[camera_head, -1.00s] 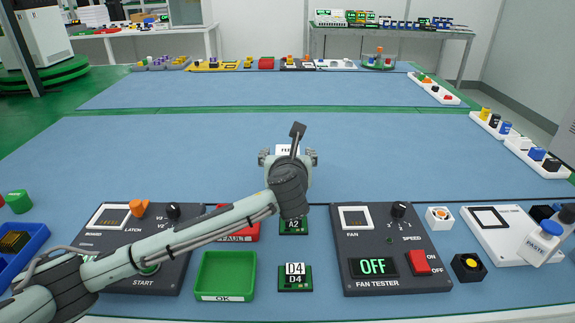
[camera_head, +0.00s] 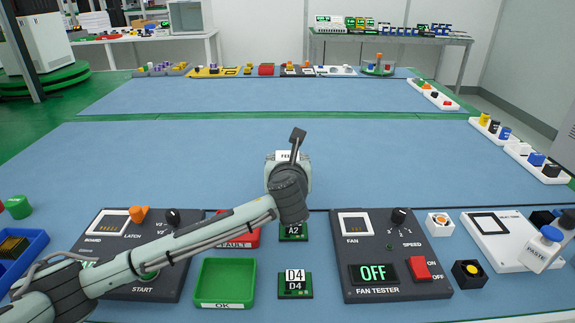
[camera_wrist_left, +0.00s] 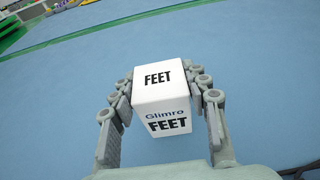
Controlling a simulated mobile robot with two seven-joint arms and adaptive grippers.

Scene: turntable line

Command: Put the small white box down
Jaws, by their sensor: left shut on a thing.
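The small white box (camera_head: 287,156) is beyond my left gripper (camera_head: 288,172) in the head view, over the blue mat. Most of it is hidden behind the wrist there. In the left wrist view the white box (camera_wrist_left: 162,100) shows "FEET" on two faces and sits between the two grey fingers of the left gripper (camera_wrist_left: 164,84). The gripper is shut on it, one finger on each side. Whether the box's underside touches the mat cannot be told. My right gripper is not in view.
The blue mat (camera_head: 400,160) around the box is clear. Nearer are a green OK tray (camera_head: 225,303), a red FAULT tray (camera_head: 240,243), circuit boards such as the D4 board (camera_head: 295,285), and a fan tester (camera_head: 375,225). White holders (camera_head: 538,166) line the right edge.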

